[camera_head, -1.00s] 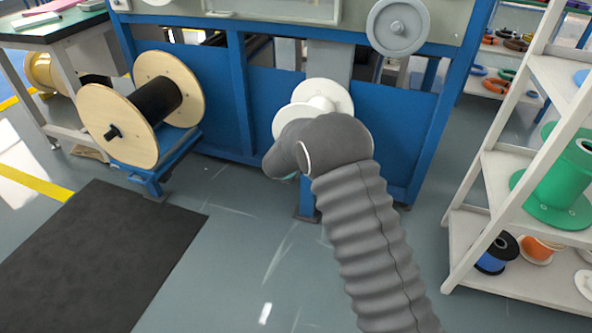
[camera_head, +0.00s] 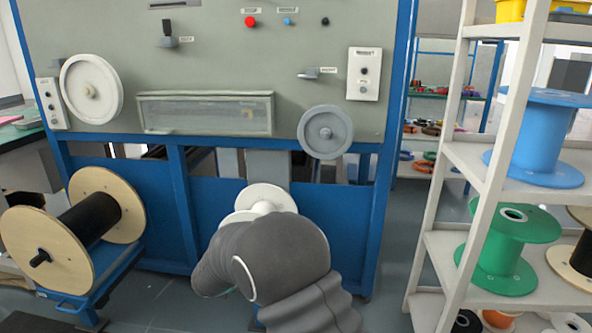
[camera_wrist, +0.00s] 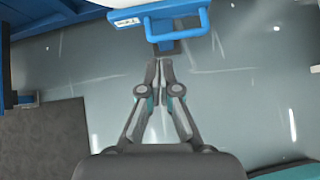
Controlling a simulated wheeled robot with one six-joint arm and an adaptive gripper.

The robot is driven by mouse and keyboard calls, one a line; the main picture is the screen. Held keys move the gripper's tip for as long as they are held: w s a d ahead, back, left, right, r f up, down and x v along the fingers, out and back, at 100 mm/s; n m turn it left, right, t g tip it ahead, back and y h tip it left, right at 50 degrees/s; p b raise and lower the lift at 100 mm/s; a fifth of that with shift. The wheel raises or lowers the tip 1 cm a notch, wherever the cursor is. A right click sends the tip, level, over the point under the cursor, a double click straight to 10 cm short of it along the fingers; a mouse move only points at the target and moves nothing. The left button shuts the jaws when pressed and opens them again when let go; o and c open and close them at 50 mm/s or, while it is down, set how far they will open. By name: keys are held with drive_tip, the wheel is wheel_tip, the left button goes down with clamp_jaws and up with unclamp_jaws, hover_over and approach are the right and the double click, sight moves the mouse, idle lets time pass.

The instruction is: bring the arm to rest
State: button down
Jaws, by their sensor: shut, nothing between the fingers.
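My gripper (camera_wrist: 160,80) shows in the wrist view with its two fingers close together and nothing between them. It hangs over the grey floor, with a blue bracket (camera_wrist: 176,24) of the machine just past its fingertips. In the head view my sleeved grey arm stands in front of the machine's lower blue panels, and the gripper itself is hidden behind it. A white spool (camera_head: 262,198) on the machine is partly covered by my arm.
The grey and blue machine (camera_head: 225,60) fills the centre. A wooden-flanged black spool (camera_head: 75,225) stands at left. A white shelf (camera_head: 455,155) at right holds a blue spool (camera_head: 545,135) and a green spool (camera_head: 500,250). A dark mat (camera_wrist: 45,140) lies on the floor.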

drive_tip(key=s+d+r+m+g+h, duration=0.1)
drive_tip(key=s+d+m+g+h, duration=0.25)
drive_tip(key=s+d+m, duration=0.9)
drive_tip(key=s+d+r+m+y, duration=0.4)
drive_tip(key=s+d+r+m, duration=1.7)
drive_tip(key=s+d, duration=0.2)
drive_tip(key=shift+s+r, duration=0.15)
